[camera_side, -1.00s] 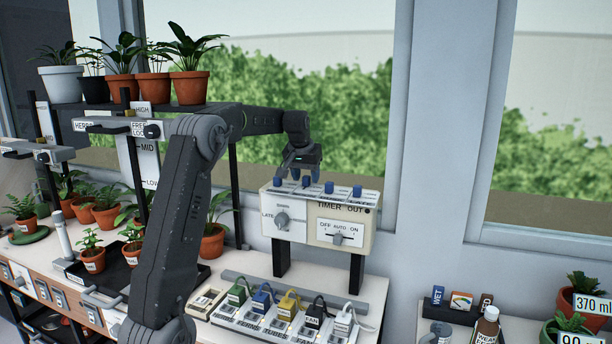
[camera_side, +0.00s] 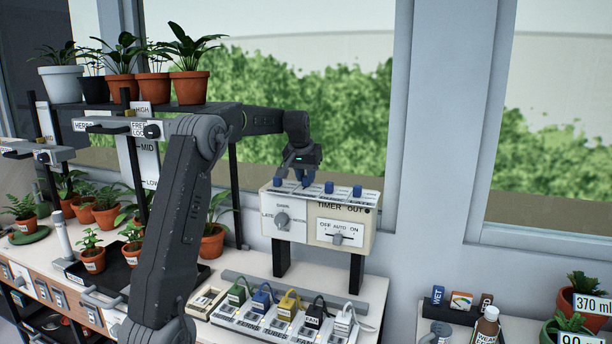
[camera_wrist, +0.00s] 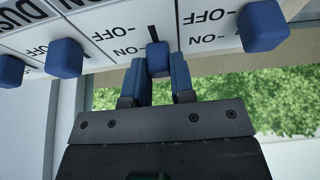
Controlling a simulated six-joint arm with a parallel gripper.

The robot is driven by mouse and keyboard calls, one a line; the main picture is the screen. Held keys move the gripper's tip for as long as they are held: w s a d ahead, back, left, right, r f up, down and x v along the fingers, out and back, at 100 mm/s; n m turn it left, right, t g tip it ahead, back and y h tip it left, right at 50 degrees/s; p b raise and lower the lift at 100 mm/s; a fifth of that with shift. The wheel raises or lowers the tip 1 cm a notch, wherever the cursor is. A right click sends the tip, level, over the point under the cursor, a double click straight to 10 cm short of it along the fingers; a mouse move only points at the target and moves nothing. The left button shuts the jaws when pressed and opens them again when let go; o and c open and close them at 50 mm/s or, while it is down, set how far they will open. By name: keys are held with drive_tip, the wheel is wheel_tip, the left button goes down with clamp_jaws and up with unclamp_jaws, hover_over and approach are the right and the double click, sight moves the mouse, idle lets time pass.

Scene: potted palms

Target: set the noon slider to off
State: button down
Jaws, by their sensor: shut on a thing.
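The timer box (camera_side: 372,240) stands on posts by the window, with blue slider knobs in a row along its sloped top. My gripper (camera_side: 308,184) is down at the top's left half. In the wrist view, my gripper (camera_wrist: 159,75) has its blue fingers on either side of the third knob from the left, the noon slider (camera_wrist: 157,55), and is shut on it. This knob sits beside the ON mark; the bare slot runs from it toward OFF. Its name label cannot be read here.
In the wrist view, neighbouring knobs sit left (camera_wrist: 66,57) and right (camera_wrist: 263,25) of my fingers. On the box front are a dial (camera_side: 283,220) and an OFF-AUTO-ON switch (camera_side: 338,238). A plug strip (camera_side: 290,322) lies below; potted palms (camera_side: 188,85) stand on the shelf at left.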

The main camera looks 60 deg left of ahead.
drive_tip(key=shift+s+d, duration=1.2)
drive_tip(key=shift+s, duration=0.05)
drive_tip(key=c, duration=1)
unclamp_jaws()
drive_tip(key=shift+o, duration=0.2)
drive_tip(key=v, duration=1.3)
drive_tip(key=shift+r, duration=0.4)
drive_tip(key=shift+s+d, duration=0.1)
